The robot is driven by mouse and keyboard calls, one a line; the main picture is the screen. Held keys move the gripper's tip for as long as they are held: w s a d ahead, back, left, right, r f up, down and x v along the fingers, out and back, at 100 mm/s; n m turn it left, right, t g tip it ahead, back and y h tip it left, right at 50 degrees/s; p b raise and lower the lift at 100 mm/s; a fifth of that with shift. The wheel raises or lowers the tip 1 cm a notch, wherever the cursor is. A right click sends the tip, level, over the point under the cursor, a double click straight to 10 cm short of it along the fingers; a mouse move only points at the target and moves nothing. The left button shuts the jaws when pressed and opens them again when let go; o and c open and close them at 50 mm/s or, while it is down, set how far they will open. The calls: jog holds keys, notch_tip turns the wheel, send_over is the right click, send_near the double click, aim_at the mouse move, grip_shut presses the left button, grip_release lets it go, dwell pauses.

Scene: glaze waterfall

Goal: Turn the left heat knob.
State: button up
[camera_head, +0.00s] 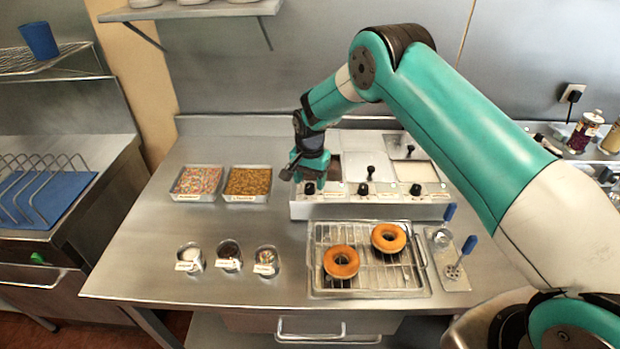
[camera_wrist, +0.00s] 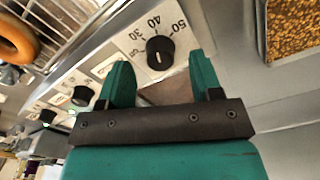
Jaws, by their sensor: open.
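The left heat knob (camera_head: 309,188) is a black knob at the left end of the front face of the steel warmer. It also shows in the wrist view (camera_wrist: 160,50), on a white dial plate marked with numbers such as 30, 40 and 50. My gripper (camera_head: 289,174) is beside and slightly above this knob in the head view. In the wrist view my gripper (camera_wrist: 158,66) is open, with its two teal fingers pointing at the knob, one on each side of it in the picture. I cannot tell whether the fingers touch it.
The middle knob (camera_head: 363,189) and right knob (camera_head: 415,189) sit on the same face. A wire rack (camera_head: 368,282) with two donuts lies in front. Two topping trays (camera_head: 247,184) stand to the left, with small cups (camera_head: 228,256) nearer. The counter between them is clear.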

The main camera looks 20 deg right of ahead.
jog(key=shift+f, duration=1.05)
jog(key=c, duration=0.9)
